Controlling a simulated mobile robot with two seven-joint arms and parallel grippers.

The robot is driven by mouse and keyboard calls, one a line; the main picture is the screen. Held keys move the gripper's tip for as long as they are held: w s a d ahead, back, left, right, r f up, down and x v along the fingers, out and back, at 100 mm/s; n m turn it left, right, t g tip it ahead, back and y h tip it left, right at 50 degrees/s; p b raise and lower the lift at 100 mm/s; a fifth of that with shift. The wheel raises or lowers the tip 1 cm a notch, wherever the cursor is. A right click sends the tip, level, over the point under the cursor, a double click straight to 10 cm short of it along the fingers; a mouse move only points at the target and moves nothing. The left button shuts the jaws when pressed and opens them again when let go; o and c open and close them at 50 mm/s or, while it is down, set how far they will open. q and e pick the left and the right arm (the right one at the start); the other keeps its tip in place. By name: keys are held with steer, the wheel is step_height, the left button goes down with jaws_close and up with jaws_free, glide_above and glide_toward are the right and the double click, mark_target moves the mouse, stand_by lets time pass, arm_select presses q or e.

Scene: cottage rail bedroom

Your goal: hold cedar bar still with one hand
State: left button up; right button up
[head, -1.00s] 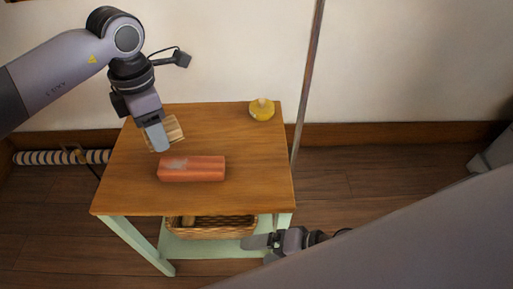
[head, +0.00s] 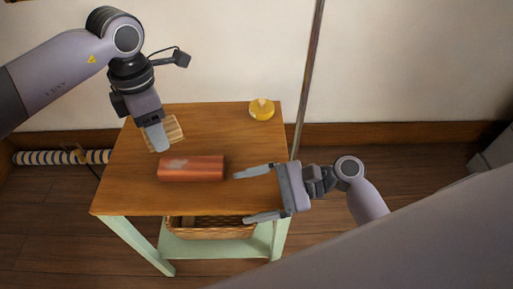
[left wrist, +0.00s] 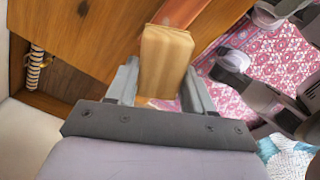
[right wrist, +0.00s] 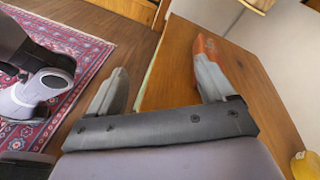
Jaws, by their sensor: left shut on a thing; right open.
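The cedar bar (head: 191,168) is a reddish block lying flat on the small wooden table (head: 225,199), with a paler patch on its top left. My left gripper (head: 157,137) is shut on a pale striped wooden block (head: 175,130) just behind the bar's left end. That block (left wrist: 166,62) fills the jaws in the left wrist view, with part of the bar (left wrist: 182,12) beyond it. My right gripper (head: 247,196) is open and empty at the table's right front, its fingers pointing left, apart from the bar. In the right wrist view the bar (right wrist: 205,46) shows beyond one finger.
A yellow round object (head: 262,110) with a knob sits at the table's back right. A wicker basket (head: 211,230) is on the lower shelf. A pole (head: 309,75) stands at the table's right edge. The table's right and front top is mostly clear.

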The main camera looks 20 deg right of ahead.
mark_target(209, 164)
steer(key=w+d+r+m, duration=0.1)
steer(key=w+m, duration=0.1)
steer(key=w+d+r+m+h, duration=0.1)
steer(key=w+m, duration=0.2)
steer(key=w+d+m+t+h, duration=0.1)
steer(key=w+m, duration=0.1)
steer(key=w, duration=0.1)
steer(key=shift+w+d+r, duration=0.2)
steer(key=shift+d+r, duration=0.1)
steer(key=shift+r, duration=0.1)
steer(key=x, duration=1.1)
steer(key=shift+w+a+f, duration=0.15)
steer(key=shift+a+f, duration=0.15)
steer(key=c, duration=1.1)
